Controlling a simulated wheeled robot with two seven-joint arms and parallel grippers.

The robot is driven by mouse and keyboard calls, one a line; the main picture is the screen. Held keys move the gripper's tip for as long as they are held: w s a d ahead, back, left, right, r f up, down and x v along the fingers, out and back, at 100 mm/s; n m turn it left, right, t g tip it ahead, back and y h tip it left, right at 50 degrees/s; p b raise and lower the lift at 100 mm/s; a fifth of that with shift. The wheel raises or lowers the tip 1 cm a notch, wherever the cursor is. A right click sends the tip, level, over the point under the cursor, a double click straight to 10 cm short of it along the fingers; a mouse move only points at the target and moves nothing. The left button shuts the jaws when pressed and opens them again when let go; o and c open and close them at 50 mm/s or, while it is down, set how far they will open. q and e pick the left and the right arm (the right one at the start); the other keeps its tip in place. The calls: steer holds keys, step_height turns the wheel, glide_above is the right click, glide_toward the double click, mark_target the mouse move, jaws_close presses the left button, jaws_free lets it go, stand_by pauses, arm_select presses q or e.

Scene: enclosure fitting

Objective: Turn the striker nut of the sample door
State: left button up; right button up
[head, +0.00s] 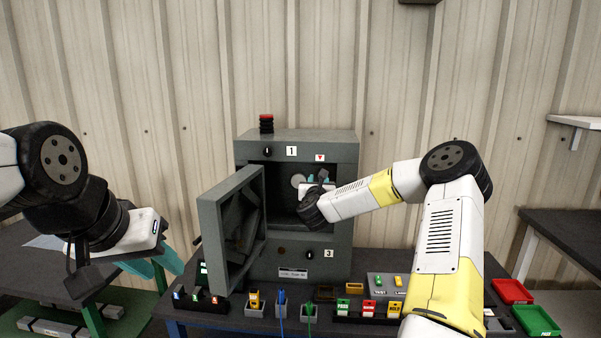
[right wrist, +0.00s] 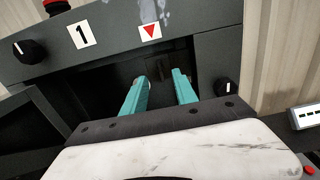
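The grey enclosure (head: 345,232) stands on the bench with its sample door (head: 231,232) swung open to the left. My right gripper (head: 318,179) reaches into the upper right of its opening. In the right wrist view its two teal fingers (right wrist: 160,82) are apart, pointing into the dark interior below the red triangle label (right wrist: 150,32). A small dark block (right wrist: 155,70) shows dimly by the fingertips; I cannot tell whether it is the striker nut or whether the fingers touch it. My left gripper (head: 172,276) hangs left of the door, its teal fingers apart and empty.
A red button (head: 266,123) tops the enclosure. Small labelled bins (head: 254,304) and coloured blocks (head: 369,307) line the bench front. Red (head: 512,291) and green (head: 537,321) trays lie at right. A round pale disc (head: 298,181) shows inside the enclosure.

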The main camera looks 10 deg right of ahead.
steer(key=x, duration=0.7)
steer(key=shift+w, duration=0.1)
jaws_close()
